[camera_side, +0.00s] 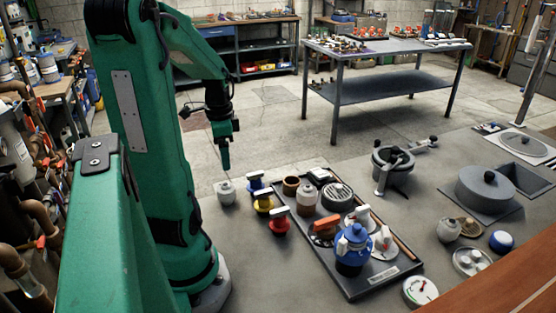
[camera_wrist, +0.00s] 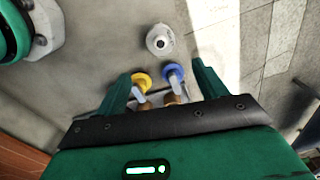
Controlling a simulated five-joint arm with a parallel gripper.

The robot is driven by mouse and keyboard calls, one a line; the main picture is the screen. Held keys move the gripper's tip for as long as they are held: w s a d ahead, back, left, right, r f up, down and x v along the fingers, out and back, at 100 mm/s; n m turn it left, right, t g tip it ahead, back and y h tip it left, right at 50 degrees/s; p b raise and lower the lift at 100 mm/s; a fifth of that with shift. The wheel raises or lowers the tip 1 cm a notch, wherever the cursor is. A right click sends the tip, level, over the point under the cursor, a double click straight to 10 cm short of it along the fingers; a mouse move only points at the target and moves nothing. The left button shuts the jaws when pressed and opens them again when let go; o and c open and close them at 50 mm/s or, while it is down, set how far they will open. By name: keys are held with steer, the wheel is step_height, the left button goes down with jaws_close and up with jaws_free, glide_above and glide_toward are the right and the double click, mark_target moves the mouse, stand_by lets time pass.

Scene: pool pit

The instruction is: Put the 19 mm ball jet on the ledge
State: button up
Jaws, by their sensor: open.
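A pale grey round fitting with a small raised nozzle (camera_side: 226,192) stands on the grey concrete at the left of the dark tray. In the wrist view it (camera_wrist: 160,40) lies beyond my fingertips, with a dark hole in its middle. Similar grey fittings stand in the tray (camera_side: 307,190) and at the right (camera_side: 448,230); I cannot tell by sight which is the 19 mm ball jet. My gripper (camera_side: 224,158) hangs above the left fitting, apart from it. In the wrist view my gripper (camera_wrist: 160,72) is open and empty. I cannot tell for certain which surface is the ledge.
Yellow (camera_side: 263,202), blue (camera_side: 256,184) and red (camera_side: 279,224) valves crowd near the left fitting. The dark tray (camera_side: 370,286) holds several parts, including a blue-topped one (camera_side: 352,248). A reddish-brown board (camera_side: 500,288) crosses the lower right. Concrete left of the fitting is clear.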

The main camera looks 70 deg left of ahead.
steer(key=w+d+r+t, duration=0.1)
steer(key=w+d+r, duration=0.1)
steer(key=d, duration=0.6)
steer(key=w+d+r+n+t, duration=0.1)
steer(key=d+r, duration=0.3)
steer(key=d, duration=0.4)
steer(key=w+d+r+t, duration=0.3)
steer(key=d, duration=0.5)
steer(key=shift+w+d+r+n, duration=0.2)
steer(key=shift+d+r+n, duration=0.1)
steer(key=shift+n, duration=0.1)
